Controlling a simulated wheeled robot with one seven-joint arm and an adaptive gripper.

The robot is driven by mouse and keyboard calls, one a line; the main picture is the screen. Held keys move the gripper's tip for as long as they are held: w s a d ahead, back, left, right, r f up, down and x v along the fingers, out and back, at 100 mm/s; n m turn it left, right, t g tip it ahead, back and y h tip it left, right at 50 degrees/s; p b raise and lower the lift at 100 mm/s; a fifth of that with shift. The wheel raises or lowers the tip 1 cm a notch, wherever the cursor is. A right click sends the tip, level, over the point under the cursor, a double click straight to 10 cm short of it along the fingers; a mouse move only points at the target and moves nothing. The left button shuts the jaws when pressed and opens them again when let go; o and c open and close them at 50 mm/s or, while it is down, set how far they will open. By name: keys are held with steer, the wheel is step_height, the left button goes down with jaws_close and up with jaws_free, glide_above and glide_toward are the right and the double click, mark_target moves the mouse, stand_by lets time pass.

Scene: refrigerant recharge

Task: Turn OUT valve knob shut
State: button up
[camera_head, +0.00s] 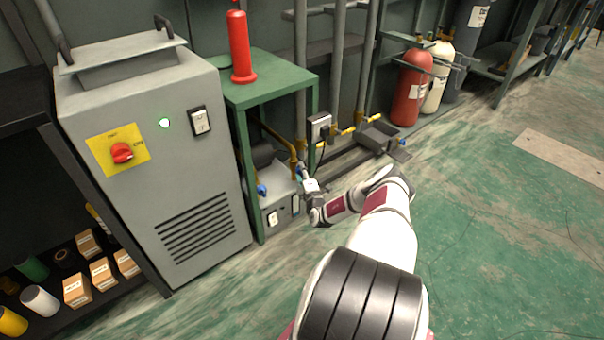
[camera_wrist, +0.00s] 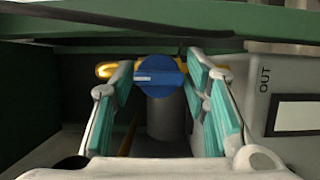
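The blue valve knob (camera_wrist: 160,77) shows in the wrist view, with a small pale label bar lying level across its face. The word OUT (camera_wrist: 265,80) is printed on the grey panel to its right. My gripper (camera_wrist: 159,66) has its two teal-padded fingers apart, one on each side of the knob. The fingertips look very near the knob's edges; I cannot tell whether they touch. In the head view my gripper (camera_head: 302,175) is at the small grey unit (camera_head: 284,202) under the green table, and it hides the knob there.
The green table (camera_head: 265,92) stands close above and left of my gripper. Another blue knob (camera_head: 261,190) is at the unit's left. A large grey machine (camera_head: 160,150) stands further left. Yellow-handled pipes (camera_head: 347,130) are behind. The green floor (camera_head: 480,220) at right is open.

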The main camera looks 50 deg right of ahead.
steer(key=v, duration=1.2)
steer(key=shift+s, duration=0.1)
stand_by(0.4)
